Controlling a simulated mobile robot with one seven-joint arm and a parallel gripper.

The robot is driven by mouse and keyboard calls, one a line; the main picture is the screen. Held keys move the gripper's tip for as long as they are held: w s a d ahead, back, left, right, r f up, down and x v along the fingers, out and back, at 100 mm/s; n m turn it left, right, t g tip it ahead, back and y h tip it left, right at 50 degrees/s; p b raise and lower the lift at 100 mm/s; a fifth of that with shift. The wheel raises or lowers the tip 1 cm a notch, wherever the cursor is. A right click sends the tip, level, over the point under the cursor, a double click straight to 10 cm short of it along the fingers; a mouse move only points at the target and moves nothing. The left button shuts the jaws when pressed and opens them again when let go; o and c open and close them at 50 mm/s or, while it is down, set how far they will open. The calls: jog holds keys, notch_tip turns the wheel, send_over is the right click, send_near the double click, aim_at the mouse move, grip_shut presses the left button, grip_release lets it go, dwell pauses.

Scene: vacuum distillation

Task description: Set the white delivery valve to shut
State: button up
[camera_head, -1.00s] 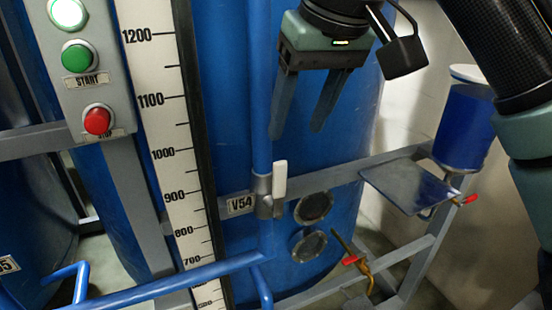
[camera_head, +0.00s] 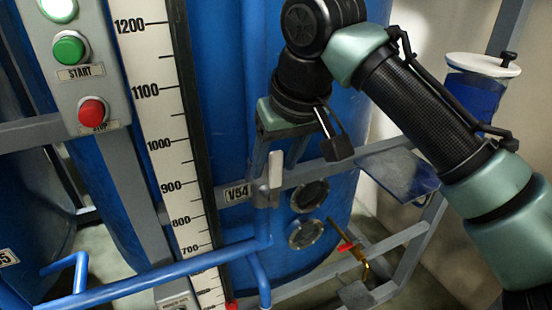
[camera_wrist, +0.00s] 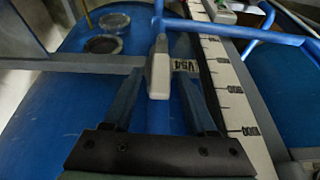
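The white valve handle (camera_head: 275,169) sits on a grey collar on a vertical blue pipe, beside a V54 label (camera_head: 237,193). It points up, roughly along the pipe. In the wrist view the white handle (camera_wrist: 159,70) lies between my two fingers, with the V54 label (camera_wrist: 187,65) partly behind the right one. My gripper (camera_head: 273,165) is open, pointing down at the handle from above. In the wrist view a gap shows between the handle and each finger of my gripper (camera_wrist: 160,82). I cannot tell how deep the fingers reach around it.
A white level scale (camera_head: 160,145) and a panel with green (camera_head: 69,48) and red (camera_head: 93,111) buttons stand at left. A blue tank (camera_head: 222,110) is behind. A grey plate (camera_head: 400,174) and a red-handled brass valve (camera_head: 352,250) are at right. A blue rail (camera_head: 170,277) crosses below.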

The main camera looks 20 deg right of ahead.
grip_shut()
dwell(1.3)
